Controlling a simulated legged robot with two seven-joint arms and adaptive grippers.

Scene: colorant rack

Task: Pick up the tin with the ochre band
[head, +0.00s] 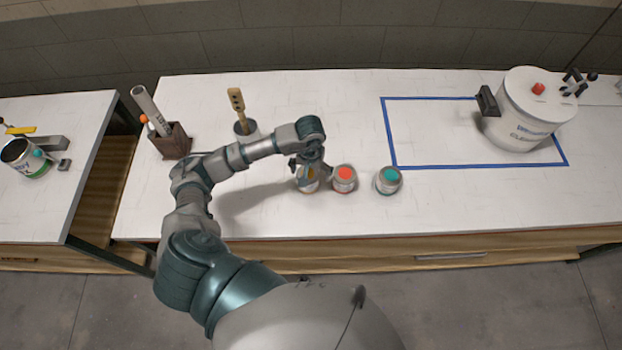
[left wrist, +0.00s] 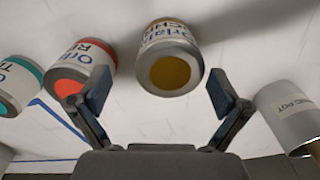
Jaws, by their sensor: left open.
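The ochre tin (head: 309,184) stands on the white bench, first in a short row of tins, partly covered by my left gripper (head: 309,163) in the head view. In the left wrist view the ochre tin (left wrist: 172,48) shows its ochre lid disc, its label and part of an ochre band. My left gripper (left wrist: 158,87) is open and empty there, with one finger to each side of the tin's lid end. I see no contact between the fingers and the tin. My right gripper is in neither view.
A red-lidded tin (head: 344,179) stands close beside the ochre one, near a finger in the wrist view. A teal-lidded tin (head: 388,181) is farther right. A grey pot (head: 246,130) holds a brush. A blue-taped rectangle (head: 392,138) and white vessel (head: 520,115) lie right.

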